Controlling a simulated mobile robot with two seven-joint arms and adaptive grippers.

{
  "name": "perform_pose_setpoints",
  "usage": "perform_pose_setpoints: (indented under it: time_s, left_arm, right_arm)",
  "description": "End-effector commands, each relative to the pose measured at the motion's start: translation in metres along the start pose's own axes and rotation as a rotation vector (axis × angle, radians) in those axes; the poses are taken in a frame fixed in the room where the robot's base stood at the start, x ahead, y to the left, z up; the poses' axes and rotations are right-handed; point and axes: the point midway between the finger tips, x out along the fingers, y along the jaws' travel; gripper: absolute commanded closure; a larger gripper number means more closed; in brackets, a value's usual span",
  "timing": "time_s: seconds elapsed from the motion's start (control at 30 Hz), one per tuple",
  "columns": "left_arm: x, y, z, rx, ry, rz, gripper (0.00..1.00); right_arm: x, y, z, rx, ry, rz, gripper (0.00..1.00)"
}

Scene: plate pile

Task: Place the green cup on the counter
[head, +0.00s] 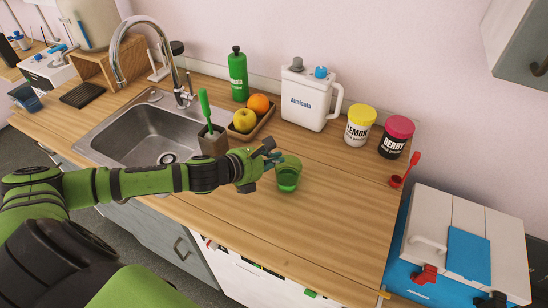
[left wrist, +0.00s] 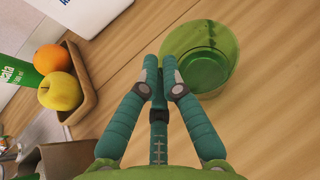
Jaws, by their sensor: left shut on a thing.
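The green cup (head: 288,177) is see-through and looks upright at the counter's middle, right of the sink. I cannot tell for sure whether its base touches the wooden counter (head: 320,235). In the left wrist view, the two fingertips (left wrist: 162,68) are close together at the left edge of the cup (left wrist: 208,60), whose inside is empty. My right gripper does not show.
A tray holds an apple (head: 244,120) and an orange (head: 259,104) behind the gripper. A brush holder (head: 213,141) stands beside the sink (head: 135,130). A white jug (head: 308,100), lemon jar (head: 359,125) and berry jar (head: 396,137) stand at the back. The front right counter is clear.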

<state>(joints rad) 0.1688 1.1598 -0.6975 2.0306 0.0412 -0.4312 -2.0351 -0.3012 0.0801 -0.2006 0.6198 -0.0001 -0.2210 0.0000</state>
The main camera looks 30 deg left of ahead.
Motion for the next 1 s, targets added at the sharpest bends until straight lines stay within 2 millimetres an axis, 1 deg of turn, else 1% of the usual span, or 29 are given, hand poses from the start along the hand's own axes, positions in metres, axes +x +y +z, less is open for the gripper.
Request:
perform_pose_setpoints:
  time_s: [0.03, 0.07, 0.37, 0.47, 0.57, 0.73, 0.97, 1.0]
  left_arm:
    - [0.000, 0.000, -0.001, 0.000, 0.000, 0.000, 0.81]
    - [0.000, 0.000, -0.001, 0.000, 0.000, 0.000, 0.70]
    - [0.000, 0.000, 0.000, 0.000, 0.001, 0.000, 0.70]
    - [-0.002, 0.000, 0.004, 0.000, 0.000, 0.000, 0.70]
    - [-0.009, 0.001, 0.001, 0.001, 0.004, 0.002, 0.70]
    - [-0.034, -0.001, 0.001, 0.004, 0.007, -0.001, 0.70]
    - [-0.062, -0.001, 0.001, 0.002, 0.006, -0.001, 0.70]
    - [-0.067, -0.001, 0.003, 0.001, 0.006, -0.002, 0.70]
  right_arm:
    - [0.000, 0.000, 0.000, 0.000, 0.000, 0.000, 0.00]
    - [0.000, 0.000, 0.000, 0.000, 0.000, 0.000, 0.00]
    - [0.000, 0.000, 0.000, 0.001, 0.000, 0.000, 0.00]
    - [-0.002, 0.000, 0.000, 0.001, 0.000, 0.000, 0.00]
    - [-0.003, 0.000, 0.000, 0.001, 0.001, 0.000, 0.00]
    - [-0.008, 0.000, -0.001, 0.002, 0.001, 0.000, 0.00]
    - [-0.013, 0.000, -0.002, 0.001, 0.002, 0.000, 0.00]
    - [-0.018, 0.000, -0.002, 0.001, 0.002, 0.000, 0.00]
